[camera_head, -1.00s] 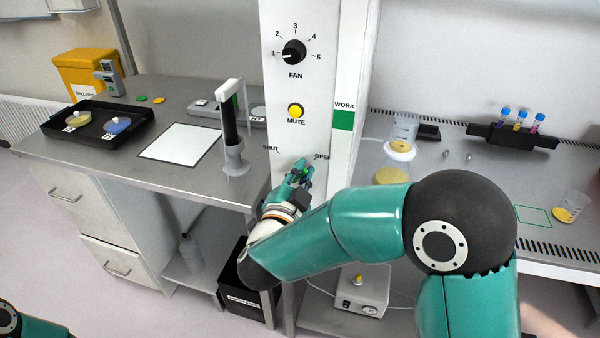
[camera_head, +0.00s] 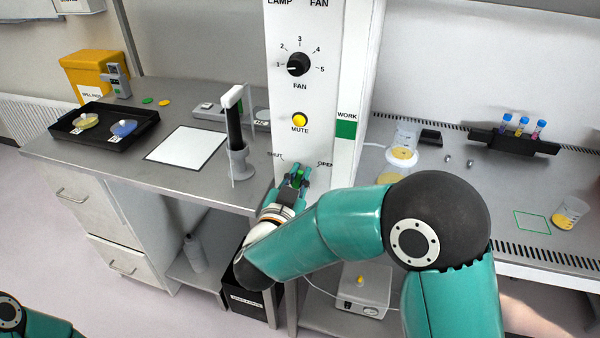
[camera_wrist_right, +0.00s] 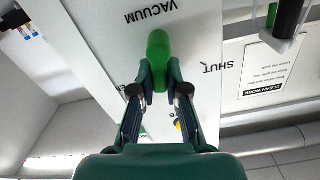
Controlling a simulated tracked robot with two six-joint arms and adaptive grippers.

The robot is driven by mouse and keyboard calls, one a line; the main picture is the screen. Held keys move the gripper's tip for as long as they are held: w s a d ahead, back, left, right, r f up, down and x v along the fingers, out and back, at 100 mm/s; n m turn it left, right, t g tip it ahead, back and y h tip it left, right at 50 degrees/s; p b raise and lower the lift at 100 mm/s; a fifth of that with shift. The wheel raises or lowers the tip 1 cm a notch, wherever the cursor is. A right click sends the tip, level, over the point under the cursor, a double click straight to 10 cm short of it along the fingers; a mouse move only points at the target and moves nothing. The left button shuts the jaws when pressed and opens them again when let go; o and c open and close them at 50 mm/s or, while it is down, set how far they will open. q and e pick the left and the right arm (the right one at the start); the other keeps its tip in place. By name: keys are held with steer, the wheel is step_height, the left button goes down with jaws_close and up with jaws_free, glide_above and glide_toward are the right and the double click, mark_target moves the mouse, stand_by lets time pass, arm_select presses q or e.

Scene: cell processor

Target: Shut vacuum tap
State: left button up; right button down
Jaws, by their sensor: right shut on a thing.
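The vacuum tap's green handle (camera_head: 299,176) is on the white post (camera_head: 303,90), between the printed words SHUT on the left and OPEN on the right. My right gripper (camera_head: 298,174) is at the tap, roughly midway between the two words. In the right wrist view the fingers of my right gripper (camera_wrist_right: 158,90) are closed on both sides of the green handle (camera_wrist_right: 158,52). The word VACUUM lies beyond the handle and SHUT to its right there. The fingers hide part of the handle. My left gripper is out of view; only part of that arm shows at bottom left.
The post carries a fan dial (camera_head: 299,64) and a yellow mute button (camera_head: 300,120) above the tap. A grey stand (camera_head: 241,165) is left of the post. A black tray (camera_head: 90,135) sits farther left. A tube rack (camera_head: 515,140) is at the right.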

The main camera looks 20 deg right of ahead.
mark_target(290, 167)
steer(key=n, duration=0.1)
steer(key=n+p, duration=0.1)
steer(key=a+n+p, duration=0.1)
steer(key=shift+w+r+n, duration=0.3)
steer(key=shift+n, duration=0.1)
steer(key=shift+w+a+f+n+p, duration=0.2)
steer(key=shift+n+p, duration=0.45)
steer(key=shift+n, duration=0.65)
steer(key=shift+w+a+f+n+p, duration=0.15)
steer(key=shift+a+n+p, duration=0.2)
steer(key=shift+n+p, duration=0.65)
steer(key=shift+w+a+f+n+p, duration=0.15)
steer(key=shift+w+a+n+p, duration=0.15)
steer(key=shift+n, duration=1.3)
steer(key=shift+s, duration=0.1)
steer(key=c, duration=1.2)
jaws_free()
steer(key=shift+f, duration=0.15)
steer(key=shift+o, duration=0.2)
steer(key=shift+d, duration=0.1)
